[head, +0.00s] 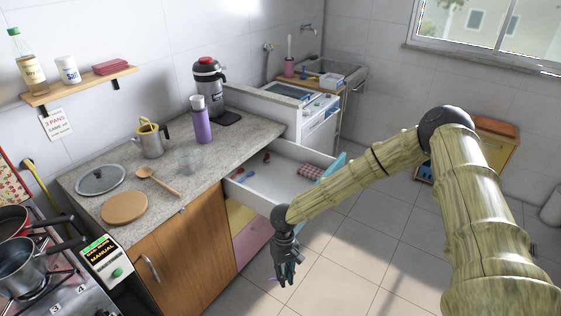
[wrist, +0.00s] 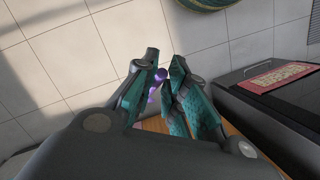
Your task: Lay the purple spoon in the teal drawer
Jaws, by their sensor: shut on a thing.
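My gripper (head: 284,272) hangs low over the floor, in front of the pink drawer and below the open drawer. In the wrist view its two teal-lined fingers (wrist: 165,68) are closed on the purple spoon (wrist: 155,88); only part of the spoon shows between them. In the head view only a small purple bit of it shows at the fingers. The teal drawer (head: 335,166) is pulled out; its teal front shows at the right end and its pale inside is open to view. My gripper is outside it, apart from it.
In the drawer lie a red item (head: 266,158), a small blue utensil (head: 247,176) and a checkered cloth (head: 310,171); its middle is bare. The counter (head: 223,145) holds a wooden spoon (head: 157,180), purple bottle (head: 201,122) and glass bowl (head: 189,160). The tiled floor is clear.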

